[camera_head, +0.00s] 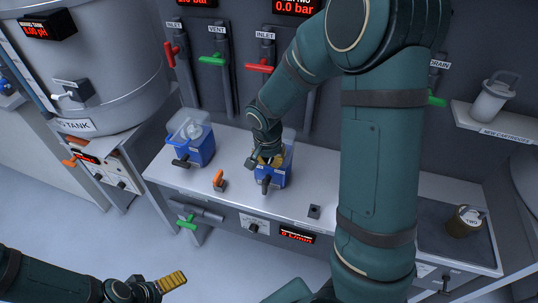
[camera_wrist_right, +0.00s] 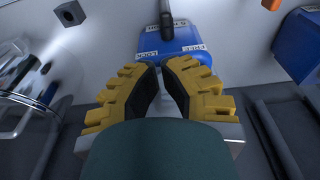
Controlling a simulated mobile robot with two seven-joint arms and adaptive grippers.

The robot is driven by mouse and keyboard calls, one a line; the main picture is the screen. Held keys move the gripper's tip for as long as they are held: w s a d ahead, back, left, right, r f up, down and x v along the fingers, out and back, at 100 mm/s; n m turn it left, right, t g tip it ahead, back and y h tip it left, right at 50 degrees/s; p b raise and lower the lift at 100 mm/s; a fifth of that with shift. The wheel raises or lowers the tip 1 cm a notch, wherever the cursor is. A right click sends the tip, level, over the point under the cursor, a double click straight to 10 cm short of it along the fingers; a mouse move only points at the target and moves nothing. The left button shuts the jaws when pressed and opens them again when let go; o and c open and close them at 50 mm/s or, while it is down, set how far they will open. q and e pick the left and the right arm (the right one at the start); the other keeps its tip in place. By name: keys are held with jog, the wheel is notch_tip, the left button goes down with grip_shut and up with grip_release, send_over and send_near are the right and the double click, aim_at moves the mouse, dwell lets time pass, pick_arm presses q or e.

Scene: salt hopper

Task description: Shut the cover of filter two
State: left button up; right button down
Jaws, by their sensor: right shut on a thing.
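Filter two is the blue housing (camera_head: 274,178) near the middle of the bench, with a dark handle at its front. It also shows in the right wrist view (camera_wrist_right: 190,40), with white labels at its edge; one reads LOCK. My right gripper (camera_head: 265,160) is over its top. In the wrist view, its yellow fingers (camera_wrist_right: 160,75) are closed together over a grey part behind the blue housing, apparently the cover; fingers and wrist hide most of it. I cannot tell the cover's angle. My left gripper (camera_head: 172,281) is low at the left, away from the bench; its finger gap is unclear.
Another blue filter (camera_head: 196,152) with a clear top stands to the left. A clear vessel (camera_wrist_right: 22,90) stands beside filter two in the wrist view. A brownish canister (camera_head: 464,222) is at the right. Wall valves stand behind.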

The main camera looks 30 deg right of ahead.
dwell(0.3)
jog(key=shift+s+a+f+b, duration=0.1)
jog(key=shift+a+f+b, duration=0.05)
jog(key=shift+f+b, duration=0.8)
pick_arm(q)
jog(key=shift+w+f, duration=0.1)
jog(key=shift+f, duration=0.8)
pick_arm(e)
jog(key=shift+s, duration=0.2)
